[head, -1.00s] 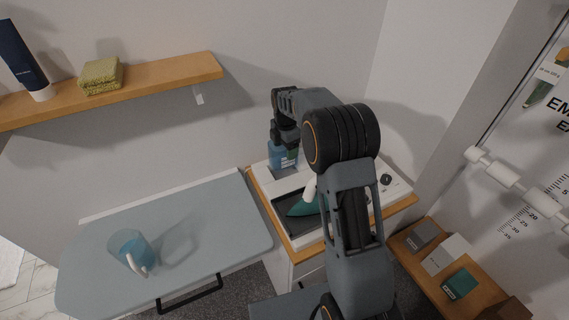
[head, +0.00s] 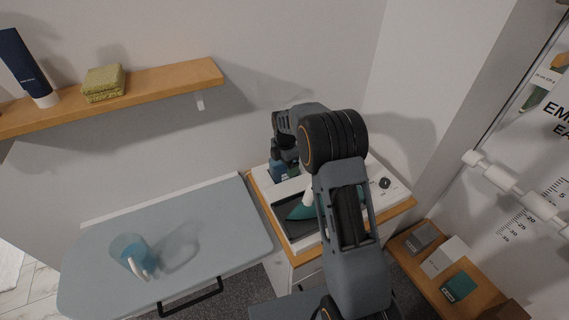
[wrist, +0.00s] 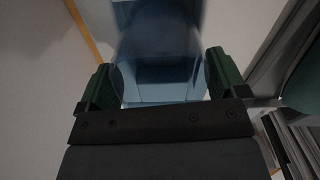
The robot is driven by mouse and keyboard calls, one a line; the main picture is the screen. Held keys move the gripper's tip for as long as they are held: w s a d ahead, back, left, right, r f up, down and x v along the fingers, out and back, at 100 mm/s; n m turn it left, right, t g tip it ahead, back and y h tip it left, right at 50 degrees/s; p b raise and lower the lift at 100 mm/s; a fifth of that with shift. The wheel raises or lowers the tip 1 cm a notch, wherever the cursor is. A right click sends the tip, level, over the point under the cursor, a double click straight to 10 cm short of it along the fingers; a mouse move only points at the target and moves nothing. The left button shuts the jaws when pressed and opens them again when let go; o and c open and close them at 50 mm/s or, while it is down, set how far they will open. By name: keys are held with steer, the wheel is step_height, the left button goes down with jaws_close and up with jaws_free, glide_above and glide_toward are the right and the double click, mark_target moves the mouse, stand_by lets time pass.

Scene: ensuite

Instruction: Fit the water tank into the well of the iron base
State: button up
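The water tank (wrist: 158,55) is a blue see-through box in the wrist view, between the two green fingers of my gripper (wrist: 160,82). The fingers press its sides. In the head view the tank (head: 277,171) shows as a small blue patch under my gripper (head: 283,160), at the back left of the iron base (head: 296,235). The base is white with a dark plate, and a teal iron (head: 302,205) with a white handle rests on it. My arm hides part of the base. The well is hidden, so I cannot tell whether the tank sits in it.
A wall shelf (head: 170,78) holds a folded towel (head: 104,84) and a tube (head: 26,66). Small boxes (head: 443,257) sit on a low wooden shelf at right.

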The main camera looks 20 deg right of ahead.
steer(key=shift+o, duration=0.6)
steer(key=shift+r, duration=0.3)
steer(key=s+r+m+t+b, duration=0.1)
steer(key=s+r+m, duration=0.15)
steer(key=r, duration=0.55)
steer(key=s+r+m, duration=0.2)
steer(key=s+r, duration=0.1)
steer(key=r, duration=0.5)
steer(key=s+m+t, duration=0.3)
steer(key=s+m, duration=1.4)
steer(key=s, duration=0.5)
steer(key=shift+s+a+f, duration=0.2)
steer(key=shift+f, duration=0.25)
